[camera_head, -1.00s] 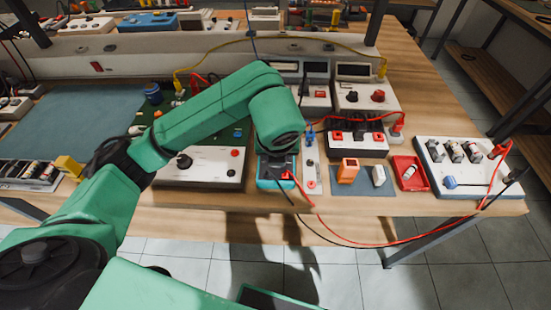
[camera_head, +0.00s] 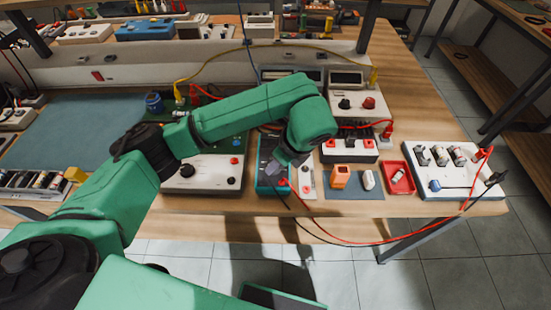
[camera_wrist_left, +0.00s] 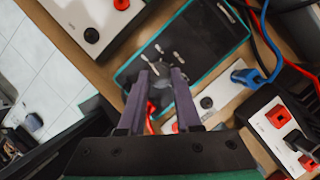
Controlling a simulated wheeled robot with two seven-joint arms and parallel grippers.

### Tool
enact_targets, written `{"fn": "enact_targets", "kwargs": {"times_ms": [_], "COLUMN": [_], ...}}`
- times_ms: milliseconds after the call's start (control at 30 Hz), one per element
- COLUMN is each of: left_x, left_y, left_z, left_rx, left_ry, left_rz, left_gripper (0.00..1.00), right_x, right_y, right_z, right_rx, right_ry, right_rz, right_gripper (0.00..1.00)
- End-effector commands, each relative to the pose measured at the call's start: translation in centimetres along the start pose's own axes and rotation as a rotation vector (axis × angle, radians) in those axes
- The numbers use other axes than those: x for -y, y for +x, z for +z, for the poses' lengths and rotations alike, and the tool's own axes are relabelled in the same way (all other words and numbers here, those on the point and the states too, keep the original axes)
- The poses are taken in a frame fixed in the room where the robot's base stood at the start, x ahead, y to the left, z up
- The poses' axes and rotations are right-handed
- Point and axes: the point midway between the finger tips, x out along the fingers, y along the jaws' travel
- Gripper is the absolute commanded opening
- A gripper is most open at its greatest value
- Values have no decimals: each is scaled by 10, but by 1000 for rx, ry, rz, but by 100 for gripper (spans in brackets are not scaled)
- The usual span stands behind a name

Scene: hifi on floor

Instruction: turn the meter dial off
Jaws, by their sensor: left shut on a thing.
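The meter (camera_head: 264,184) is a dark handheld box with a teal rim, lying near the bench's front edge. In the left wrist view its dark face (camera_wrist_left: 205,40) carries a few pale marks. My left gripper (camera_head: 270,175) reaches down onto it, its fingers slanting in from the upper right. In the left wrist view the two purple-grey fingers (camera_wrist_left: 160,76) stand on either side of the dark round dial (camera_wrist_left: 159,92), shut on it. The dial's pointer setting is hidden between the fingers. My right gripper is not in view.
Red and black leads run by the meter, and a red lead (camera_head: 345,241) loops past the bench's front edge. A white panel box (camera_head: 205,173) stands at left, a narrow switch strip (camera_head: 307,184) at right. A red tray (camera_head: 399,178) and orange block (camera_head: 340,176) lie further right.

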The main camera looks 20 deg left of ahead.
Motion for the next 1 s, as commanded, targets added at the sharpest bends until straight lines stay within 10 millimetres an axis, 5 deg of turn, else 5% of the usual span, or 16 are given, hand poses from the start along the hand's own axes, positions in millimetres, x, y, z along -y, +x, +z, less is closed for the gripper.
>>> {"fn": "enact_targets", "kwargs": {"times_ms": [733, 767, 800, 1000], "left_x": [1, 1, 1, 1], "left_y": [0, 0, 0, 0], "left_z": [0, 0, 0, 0], "left_rx": [-1, -1, -1, -1], "left_ry": [-89, -89, -89, -88], "left_rz": [38, 38, 38, 37], "left_gripper": [0, 44, 60, 63], "right_x": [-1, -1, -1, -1], "right_y": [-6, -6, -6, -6], "right_z": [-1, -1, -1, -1], "right_rx": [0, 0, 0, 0], "right_ry": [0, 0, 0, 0], "right_rz": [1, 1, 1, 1], "right_gripper": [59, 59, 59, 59]}}
